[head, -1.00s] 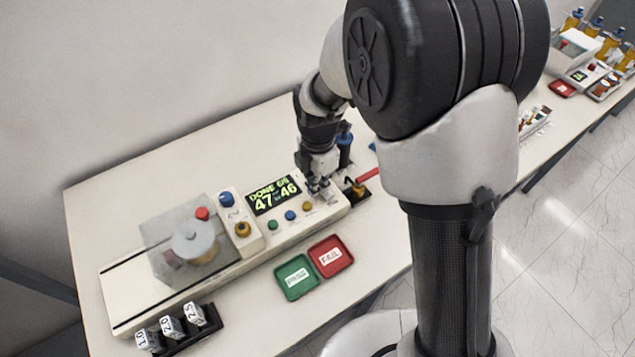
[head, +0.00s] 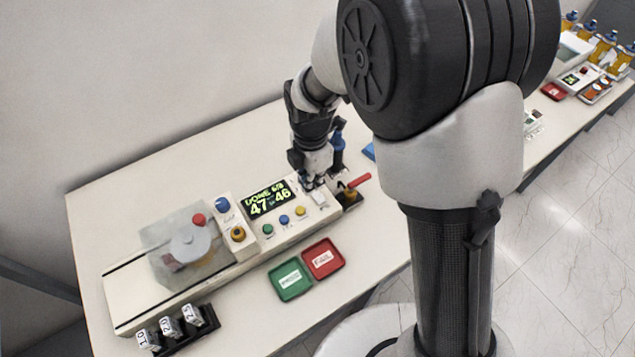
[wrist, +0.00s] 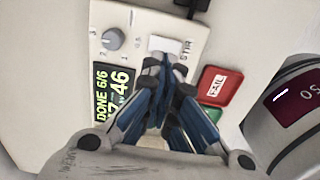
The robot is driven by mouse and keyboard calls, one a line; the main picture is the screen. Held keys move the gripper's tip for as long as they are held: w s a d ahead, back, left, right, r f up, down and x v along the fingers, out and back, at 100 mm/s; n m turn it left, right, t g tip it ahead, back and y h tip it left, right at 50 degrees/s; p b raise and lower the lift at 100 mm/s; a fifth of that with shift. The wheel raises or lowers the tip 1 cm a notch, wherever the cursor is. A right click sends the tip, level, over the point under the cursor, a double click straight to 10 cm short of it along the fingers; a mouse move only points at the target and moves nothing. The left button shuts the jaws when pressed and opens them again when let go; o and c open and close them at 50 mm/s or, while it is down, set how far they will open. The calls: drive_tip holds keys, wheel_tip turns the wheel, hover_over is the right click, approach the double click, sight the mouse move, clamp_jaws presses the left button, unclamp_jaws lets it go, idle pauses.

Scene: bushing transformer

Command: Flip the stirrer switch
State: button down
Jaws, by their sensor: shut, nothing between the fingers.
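The stirrer switch is a white rocker (wrist: 164,44) beside the printed label STIR, at the end of the instrument panel in the wrist view. In the head view it shows as a small pale block (head: 319,197) at the panel's right end. My gripper (wrist: 166,62) is shut and empty, with its fingertips at the lower edge of the rocker in the wrist view. In the head view my gripper (head: 312,184) points down just behind the switch. I cannot tell whether the tips touch it. Which way the rocker is tilted is unclear.
The panel has a lit display (head: 267,199) reading DONE 6/6 and several coloured buttons. A grey knob (wrist: 113,39) is near the switch. A red-handled item (head: 358,181) stands right of my gripper. Green (head: 290,280) and red (head: 323,259) trays lie in front.

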wheel_tip(320, 180, up, 10)
drive_tip(key=w+p, duration=0.1)
drive_tip(key=shift+a+p, duration=0.35)
drive_tip(key=shift+a, duration=0.05)
drive_tip(key=shift+w+f, duration=0.1)
